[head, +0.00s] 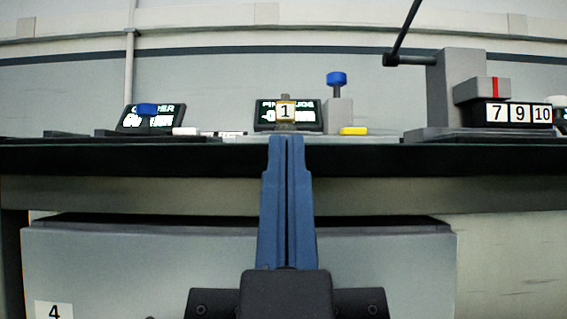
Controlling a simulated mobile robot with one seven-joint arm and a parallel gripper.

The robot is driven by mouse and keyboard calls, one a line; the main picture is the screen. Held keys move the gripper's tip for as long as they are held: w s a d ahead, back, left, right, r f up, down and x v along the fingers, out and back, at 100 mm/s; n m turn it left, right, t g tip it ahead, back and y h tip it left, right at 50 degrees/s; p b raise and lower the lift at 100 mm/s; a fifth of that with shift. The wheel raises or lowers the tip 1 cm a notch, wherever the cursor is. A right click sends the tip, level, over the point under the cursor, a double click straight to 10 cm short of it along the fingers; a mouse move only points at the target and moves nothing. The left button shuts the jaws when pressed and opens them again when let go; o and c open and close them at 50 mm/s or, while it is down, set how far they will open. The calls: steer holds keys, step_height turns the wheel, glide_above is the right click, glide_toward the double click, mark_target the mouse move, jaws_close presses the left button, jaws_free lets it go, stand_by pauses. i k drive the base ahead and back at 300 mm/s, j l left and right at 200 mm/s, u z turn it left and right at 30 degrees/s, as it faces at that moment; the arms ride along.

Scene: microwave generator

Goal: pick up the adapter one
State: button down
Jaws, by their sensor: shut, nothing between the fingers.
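The adapter one (286,112) is a small grey piece with a "1" label in a yellow frame. It stands upright on the bench, in front of a dark display screen. My gripper (287,138) has two long blue fingers, closed together with nothing between them. They point away from me towards the adapter, and their tips appear just below its label. The fingers hide the adapter's base. I cannot tell the depth gap between tips and adapter.
The dark bench edge (120,158) crosses the view, with a grey cabinet (130,270) below. A grey block with a blue knob (337,79) and a yellow piece (354,131) stand right of the adapter. A white piece (186,131) lies left. A grey machine (462,70) with a lever stands farther right.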

mark_target(285, 109)
steer(key=j+z, duration=0.25)
steer(key=j, duration=0.25)
steer(key=j+z, duration=0.25)
steer(key=j, duration=0.25)
steer(key=k+j+z, duration=0.25)
steer(key=j, duration=0.2)
steer(key=j+z, duration=0.25)
steer(key=j, duration=0.25)
